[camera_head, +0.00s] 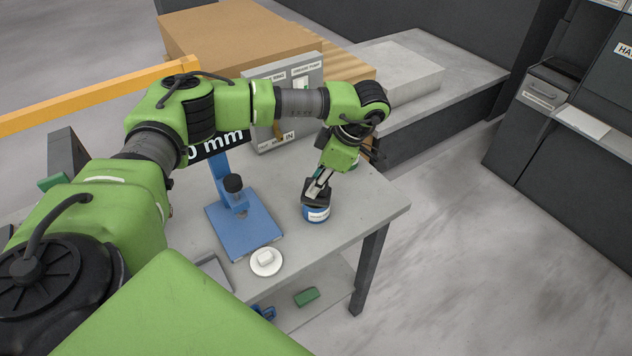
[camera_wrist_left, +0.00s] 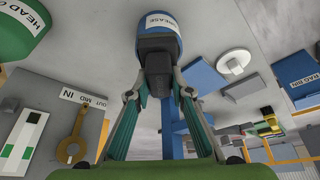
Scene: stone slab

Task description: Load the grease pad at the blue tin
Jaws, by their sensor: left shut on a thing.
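The blue tin (camera_head: 317,214) with a white label stands upright near the right end of the grey table. In the left wrist view the blue tin (camera_wrist_left: 157,28) has a label reading GREASE. My left gripper (camera_head: 317,188) is above the tin, pointing down, shut on a dark pad (camera_head: 315,199). In the left wrist view the dark pad (camera_wrist_left: 157,65) sits between the fingertips (camera_wrist_left: 160,92) and overlaps the tin's top. I cannot tell whether it presses on the grease, as the tin's inside is hidden. My right gripper is not in view.
A blue stand (camera_head: 258,232) with a dark knob is left of the tin. A white dish (camera_head: 266,271) with a white block lies in front of it. A grey panel (camera_head: 263,103) stands behind. A green container (camera_wrist_left: 22,35) is close by in the wrist view.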

